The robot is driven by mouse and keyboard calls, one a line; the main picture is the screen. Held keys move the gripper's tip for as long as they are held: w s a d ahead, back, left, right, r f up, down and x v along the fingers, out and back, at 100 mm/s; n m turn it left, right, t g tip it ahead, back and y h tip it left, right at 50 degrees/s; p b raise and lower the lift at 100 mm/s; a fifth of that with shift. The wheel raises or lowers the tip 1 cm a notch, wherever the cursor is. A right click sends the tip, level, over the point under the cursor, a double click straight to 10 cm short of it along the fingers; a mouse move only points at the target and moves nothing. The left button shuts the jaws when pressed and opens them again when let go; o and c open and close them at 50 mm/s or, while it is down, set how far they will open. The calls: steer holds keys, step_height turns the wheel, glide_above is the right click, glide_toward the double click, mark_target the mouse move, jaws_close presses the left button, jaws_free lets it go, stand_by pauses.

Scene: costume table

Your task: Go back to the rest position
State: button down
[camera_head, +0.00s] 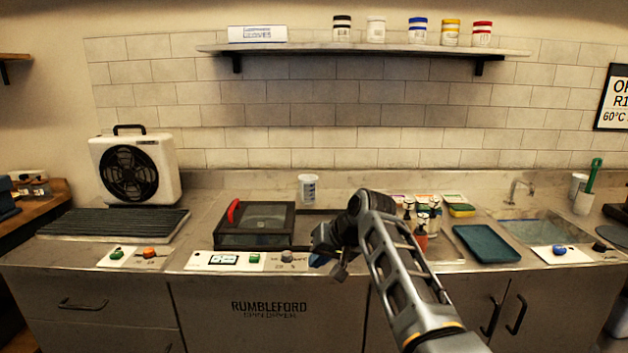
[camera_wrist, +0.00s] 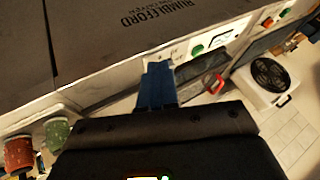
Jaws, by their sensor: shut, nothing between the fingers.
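My gripper (camera_head: 318,258) is in front of the counter in the head view, to the right of the dark box with a red handle (camera_head: 254,225). In the wrist view its blue fingers (camera_wrist: 157,84) are together with nothing between them. My arm comes in from the lower right of the head view and hides part of the counter behind it.
The steel counter (camera_head: 205,233) carries a fan unit (camera_head: 137,168), a white cup (camera_head: 308,187), several small bottles (camera_head: 421,232), a dark green tray (camera_head: 486,243) and a sink (camera_head: 535,229). Control panels with knobs line its front edge. A shelf (camera_head: 365,49) with jars hangs above.

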steer(key=s+d+f+m+t+h, duration=0.1)
steer(key=s+d+f, duration=0.3)
steer(key=f, duration=0.5)
steer(key=s+d+f+t, duration=0.1)
steer(key=s+d+f, duration=0.2)
steer(key=s+f, duration=0.45)
steer(key=s+d+f+t+h, duration=0.1)
steer(key=s+d+f, duration=0.3)
steer(key=s, duration=0.5)
steer(key=s+d+f+t+h, duration=0.1)
steer(key=s+d+f+t, duration=0.2)
steer(key=s, duration=0.6)
steer(key=s+d+r+t+h+b, duration=0.1)
steer(key=s+d+r, duration=0.1)
steer(key=s, duration=0.8)
steer(key=s+d+r+h, duration=0.1)
steer(key=s+d+r, duration=0.2)
steer(key=s, duration=0.7)
steer(key=s+d+r+t, duration=0.1)
steer(key=s+r+t, duration=0.1)
steer(key=s+r, duration=1.1)
step_height(320, 180, up, 5)
steer(key=shift+s+d+f+t+h, duration=0.1)
steer(key=shift+s+d+t+h, duration=0.2)
steer(key=shift+s+t, duration=0.1)
